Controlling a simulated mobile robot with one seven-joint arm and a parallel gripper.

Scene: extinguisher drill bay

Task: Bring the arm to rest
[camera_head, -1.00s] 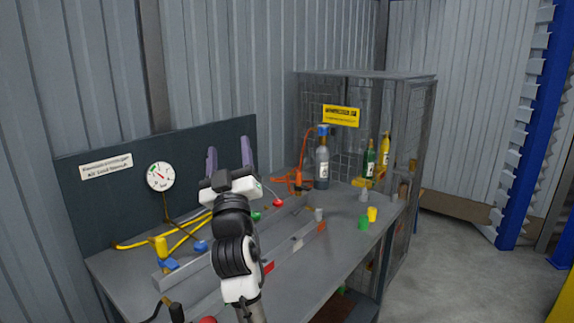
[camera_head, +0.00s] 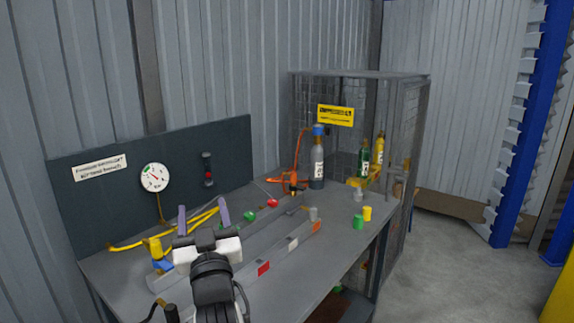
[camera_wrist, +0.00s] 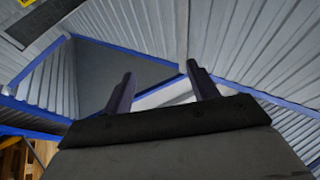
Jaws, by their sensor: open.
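My gripper (camera_head: 203,217) is at the lower left of the head view, in front of the workbench (camera_head: 285,268) as seen from the head camera. Its two purple-grey fingers stand apart, pointing up, with nothing between them. In the wrist view the open fingers (camera_wrist: 162,88) point toward corrugated wall panels and blue beams, and no object is near them. My arm hides part of the bench's near left area.
A gauge (camera_head: 154,177) is on the dark back panel. Grey rails, yellow hoses and small red, green and yellow parts lie on the bench. A grey cylinder (camera_head: 317,165) and a green bottle (camera_head: 364,160) stand by the mesh cage (camera_head: 416,130). Floor at right is clear.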

